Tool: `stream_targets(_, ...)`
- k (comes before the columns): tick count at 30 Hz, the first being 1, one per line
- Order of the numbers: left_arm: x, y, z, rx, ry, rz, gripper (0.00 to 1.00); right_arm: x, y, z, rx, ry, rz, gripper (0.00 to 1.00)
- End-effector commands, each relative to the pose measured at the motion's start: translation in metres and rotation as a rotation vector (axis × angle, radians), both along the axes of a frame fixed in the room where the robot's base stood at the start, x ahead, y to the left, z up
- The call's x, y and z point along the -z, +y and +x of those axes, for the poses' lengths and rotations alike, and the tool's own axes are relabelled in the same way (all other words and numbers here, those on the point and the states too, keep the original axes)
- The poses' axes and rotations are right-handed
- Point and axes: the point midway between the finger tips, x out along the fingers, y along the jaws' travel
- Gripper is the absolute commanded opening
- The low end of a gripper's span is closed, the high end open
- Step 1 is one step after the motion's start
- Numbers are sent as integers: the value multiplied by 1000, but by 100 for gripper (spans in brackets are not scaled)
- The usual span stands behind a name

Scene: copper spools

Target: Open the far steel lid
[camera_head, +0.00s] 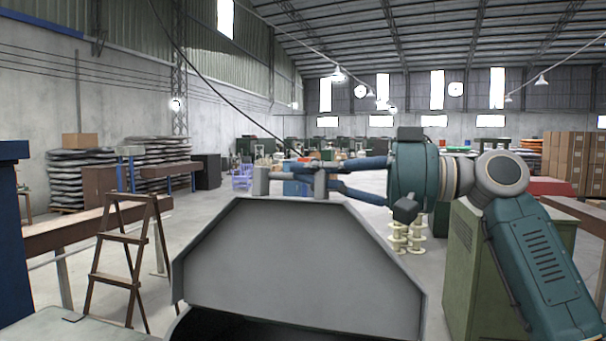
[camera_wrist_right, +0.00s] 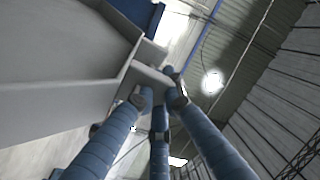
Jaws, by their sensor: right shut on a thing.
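The grey steel lid (camera_head: 300,265) stands raised in the middle of the head view, its broad face towards me. A dark opening (camera_head: 225,328) shows below its lower edge. A grey handle (camera_head: 262,181) sits at the lid's top edge. My right gripper (camera_head: 319,179) reaches in from the right and is shut on this handle. In the right wrist view the lid (camera_wrist_right: 55,95) fills the left side, and the blue fingers of my right gripper (camera_wrist_right: 160,98) close around the handle (camera_wrist_right: 150,76). My left gripper is not in view.
A wooden stepladder (camera_head: 122,240) and a long brown beam (camera_head: 75,240) stand left of the lid. A green cabinet (camera_head: 463,265) stands to the right, below my right arm. Pale spools (camera_head: 398,235) stand behind the lid. Open floor shows between the stepladder and the lid.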

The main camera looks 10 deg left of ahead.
Motion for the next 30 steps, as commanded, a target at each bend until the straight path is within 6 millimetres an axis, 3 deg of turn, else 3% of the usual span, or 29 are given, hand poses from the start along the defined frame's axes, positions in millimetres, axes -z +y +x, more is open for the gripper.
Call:
stream_targets(1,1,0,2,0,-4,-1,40,17,2,5,-2,25,-29,0)
stream_targets(16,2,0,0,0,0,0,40,18,2,9,-1,40,-29,0)
stream_targets(18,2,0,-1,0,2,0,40,17,2,9,-2,40,-28,21)
stream_targets(20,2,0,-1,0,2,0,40,18,2,9,-1,40,-29,29)
stream_targets(30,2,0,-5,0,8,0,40,17,2,9,-1,40,-29,29)
